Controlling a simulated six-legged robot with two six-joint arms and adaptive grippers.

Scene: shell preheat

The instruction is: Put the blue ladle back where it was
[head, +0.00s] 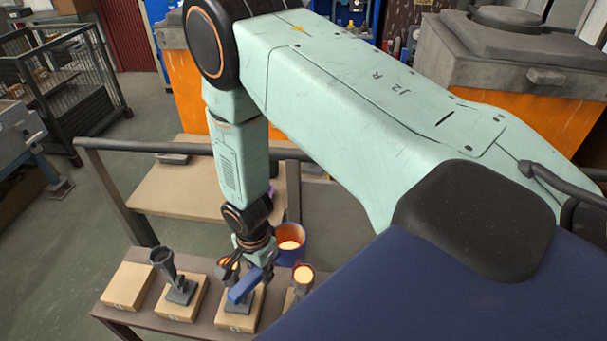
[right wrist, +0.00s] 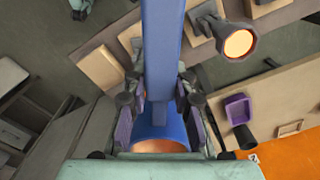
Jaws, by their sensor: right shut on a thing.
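The blue ladle (head: 291,247) has a cup with a glowing orange inside and a long blue handle. My right gripper (head: 254,270) is shut on the handle, above the row of boxes. In the right wrist view the ladle's handle (right wrist: 161,50) runs up from between the fingers of the right gripper (right wrist: 158,100), and part of the glowing cup shows below. Dark shells stand on the boxes: one (head: 163,262) looks dark inside, another (head: 303,277) glows orange, and a third glowing one is partly hidden by my gripper. My left gripper is out of view.
A brown bench (head: 108,314) carries the cardboard boxes; the leftmost box (head: 128,287) has a bare top. Behind is a tan table (head: 180,195) with a dark rail. A wire cage (head: 60,80) stands far left.

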